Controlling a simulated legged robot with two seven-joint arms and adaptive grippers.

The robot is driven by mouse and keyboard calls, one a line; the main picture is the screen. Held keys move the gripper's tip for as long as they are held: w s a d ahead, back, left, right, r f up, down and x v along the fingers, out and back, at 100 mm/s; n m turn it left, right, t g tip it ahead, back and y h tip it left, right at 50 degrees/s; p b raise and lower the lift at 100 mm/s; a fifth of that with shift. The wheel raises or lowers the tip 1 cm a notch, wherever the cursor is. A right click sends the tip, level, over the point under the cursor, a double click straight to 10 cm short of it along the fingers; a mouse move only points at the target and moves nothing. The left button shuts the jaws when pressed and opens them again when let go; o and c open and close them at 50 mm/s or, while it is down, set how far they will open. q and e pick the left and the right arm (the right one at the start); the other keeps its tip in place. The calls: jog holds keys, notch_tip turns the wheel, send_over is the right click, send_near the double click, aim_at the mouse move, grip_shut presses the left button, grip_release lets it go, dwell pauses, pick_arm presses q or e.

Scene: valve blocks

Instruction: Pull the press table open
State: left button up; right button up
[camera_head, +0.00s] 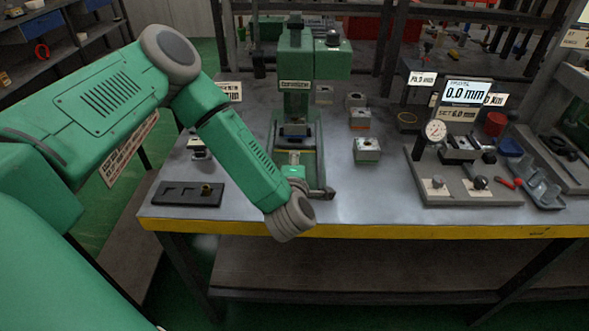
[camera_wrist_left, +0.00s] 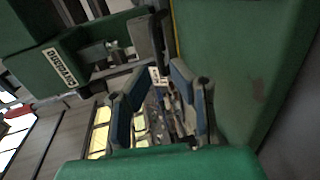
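The green press (camera_head: 296,75) stands on the bench at the middle of the head view. Its low table (camera_head: 295,142) lies under the ram, close behind my left wrist. My left arm comes in from the left, and its wrist reaches down to the bench's front edge, just in front of the press. The wrist hides most of the left gripper there. In the left wrist view the left gripper (camera_wrist_left: 160,97) shows two fingers apart with a gap between them. Large green surfaces stand close beside the fingers. I cannot tell whether a finger touches the press table. My right gripper is not in view.
A dark slotted plate (camera_head: 188,193) lies at the bench's left front. Several small metal blocks, one a grey block (camera_head: 367,150), stand right of the press. A dial gauge fixture (camera_head: 455,165) stands farther right. The bench front between has clear room.

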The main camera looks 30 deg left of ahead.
pick_arm(q)
jog(key=v, duration=0.4)
jog(key=shift+s+d+r, duration=0.1)
jog(key=shift+d, duration=0.3)
jog(key=shift+a, duration=0.2)
